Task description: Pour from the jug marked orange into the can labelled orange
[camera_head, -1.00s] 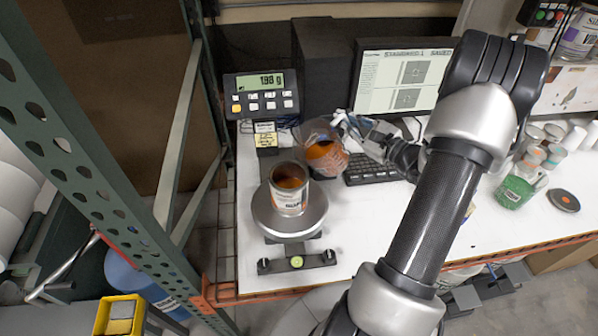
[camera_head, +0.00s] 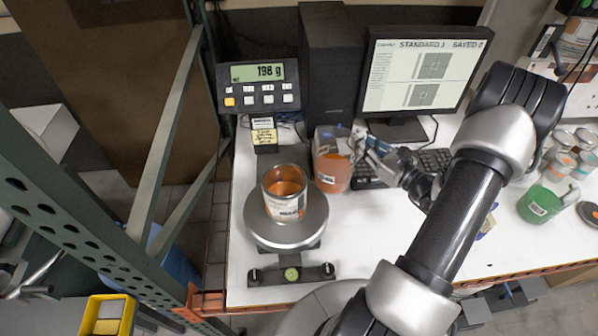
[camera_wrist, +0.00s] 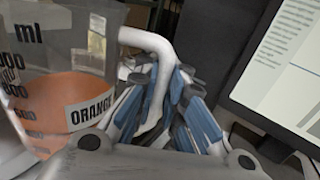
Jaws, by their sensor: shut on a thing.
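The jug (camera_head: 333,168) is clear and holds orange liquid. It stands nearly upright just right of the can, apart from it. In the wrist view the jug (camera_wrist: 60,95) shows an ORANGE label and ml marks. My gripper (camera_head: 372,150) is shut on the jug's handle from the right; the wrist view shows the blue-padded fingers (camera_wrist: 165,100) around the pale handle. The open can (camera_head: 287,205) stands upright on the round scale pan (camera_head: 263,233), with orange liquid inside. Its label is too small to read in the head view.
The scale display (camera_head: 257,74) reads 198 g. A monitor (camera_head: 420,75) and a keyboard (camera_head: 435,160) are behind my gripper. A green jug (camera_head: 540,203) and several small cups stand at the right. A green rack post is at the left.

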